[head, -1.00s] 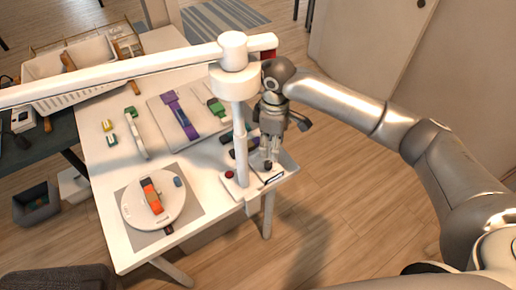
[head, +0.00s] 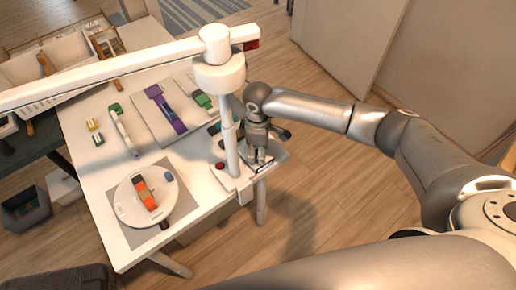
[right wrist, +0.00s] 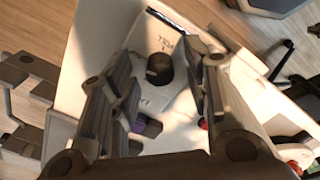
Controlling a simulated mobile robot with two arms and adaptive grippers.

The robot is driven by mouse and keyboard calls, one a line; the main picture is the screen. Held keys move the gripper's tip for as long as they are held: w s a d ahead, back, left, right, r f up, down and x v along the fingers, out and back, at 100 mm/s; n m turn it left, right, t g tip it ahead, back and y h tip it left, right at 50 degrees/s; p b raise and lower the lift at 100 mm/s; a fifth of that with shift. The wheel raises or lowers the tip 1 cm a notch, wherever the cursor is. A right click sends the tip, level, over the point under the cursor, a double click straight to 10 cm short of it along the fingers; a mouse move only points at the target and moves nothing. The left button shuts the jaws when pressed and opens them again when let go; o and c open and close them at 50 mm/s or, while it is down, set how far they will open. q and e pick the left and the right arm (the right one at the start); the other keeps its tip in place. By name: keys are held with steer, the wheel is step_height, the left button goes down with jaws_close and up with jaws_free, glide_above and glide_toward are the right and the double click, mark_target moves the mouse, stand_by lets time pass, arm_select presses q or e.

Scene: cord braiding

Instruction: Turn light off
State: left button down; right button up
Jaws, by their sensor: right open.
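A white post (head: 231,148) with a long horizontal white arm (head: 110,72) stands at the table's right edge; no lamp head shows. Its base plate (head: 226,179) carries a red button (head: 220,166), also seen in the right wrist view (right wrist: 203,123). My right gripper (head: 260,160) is right of the post, pointing down over the table corner. In the right wrist view its fingers are open, with a round black knob (right wrist: 159,67) showing between them on a pale labelled surface. I cannot tell whether they touch it. My left gripper is not in view.
A white round plate (head: 148,200) with an orange item lies on a grey mat at the front left. A grey board (head: 155,128) holds a purple strap (head: 168,112). Floor is clear to the right.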

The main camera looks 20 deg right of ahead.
steer(key=shift+f, duration=0.15)
jaws_close()
stand_by(0.4)
